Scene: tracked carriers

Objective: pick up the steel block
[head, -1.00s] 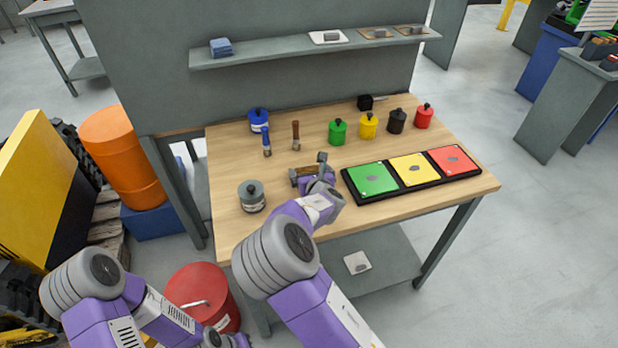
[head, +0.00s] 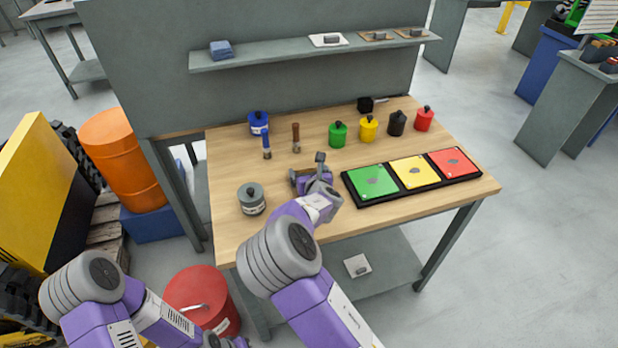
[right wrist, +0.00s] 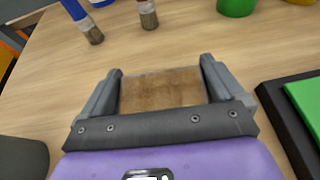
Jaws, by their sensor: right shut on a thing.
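My right gripper (head: 306,172) is low over the middle of the wooden table, left of the colored tray. In the right wrist view its two grey fingers (right wrist: 160,92) are shut on a brown, grainy block (right wrist: 160,90), which spans the space between them. The block looks brown, not bare metal, and the gripper hides most of it in the head view. Small grey blocks lie on the wall shelf, one on a white plate (head: 331,39); I cannot tell their material. My left arm's end is at the bottom edge, and its jaws cannot be made out.
A tray (head: 345,182) with green, yellow and red squares lies right of the gripper. A grey pot (head: 251,199) stands to its left. Two brushes, one blue-handled (head: 266,142), lie behind. Several colored pots, including a green one (head: 338,134), stand toward the back.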

